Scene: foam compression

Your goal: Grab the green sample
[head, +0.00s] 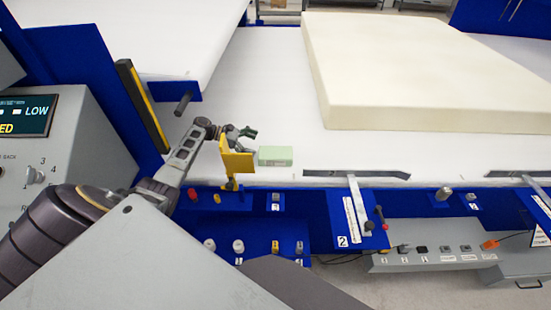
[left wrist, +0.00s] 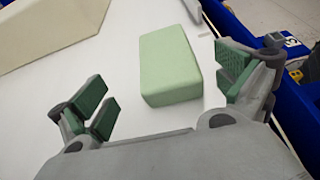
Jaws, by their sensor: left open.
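The green sample (head: 275,155) is a small pale green block lying on the white table surface near its front edge. In the left wrist view the green sample (left wrist: 168,66) lies just beyond and between the fingertips. My left gripper (head: 246,138) is open and sits just left of the block in the head view. In the left wrist view my left gripper (left wrist: 172,90) has its green finger pads spread wide, with nothing held and a gap to the block on both sides. My right gripper is not in view.
A large cream foam slab (head: 425,70) lies on the white table (head: 265,85) behind and right. A yellow plate (head: 236,158) stands beside my left gripper. A blue front panel (head: 290,215) carries knobs and a lever. A grey console (head: 75,150) stands at the left.

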